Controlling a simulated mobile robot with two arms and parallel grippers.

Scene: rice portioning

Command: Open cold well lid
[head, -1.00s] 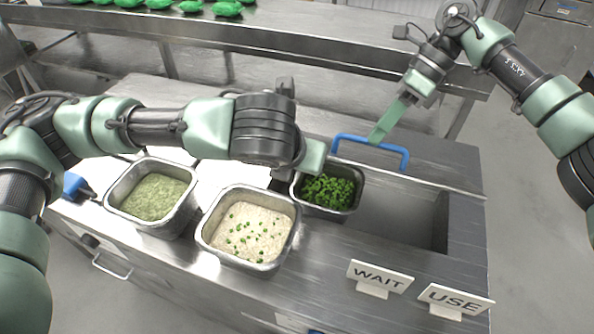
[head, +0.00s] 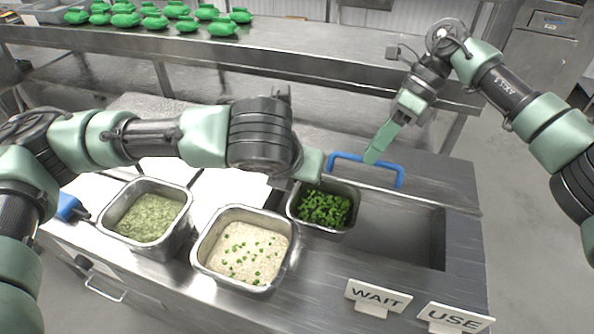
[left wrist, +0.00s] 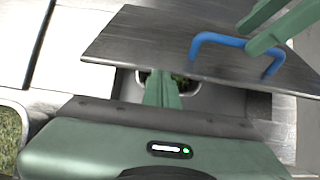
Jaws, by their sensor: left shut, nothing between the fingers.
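The cold well lid (head: 435,187) is a grey metal panel with a blue bar handle (head: 395,180). It lies behind an uncovered well opening (head: 400,235). The lid also shows in the left wrist view (left wrist: 140,45), with its handle (left wrist: 215,38). My right gripper (head: 372,160) is at the handle. In the left wrist view its two fingers (left wrist: 246,38) are apart, with a gap between them, close to the bar; I cannot tell whether they touch it. My left gripper (head: 311,168) is shut and empty, above the left rim of the chopped-greens pan (head: 340,233).
A rice pan (head: 222,275) with green bits and a pale green pan (head: 165,247) stand at the front left. WAIT (head: 377,296) and USE (head: 453,318) signs stand at the front right. Behind is a steel shelf (head: 300,55) with several green items (head: 185,24).

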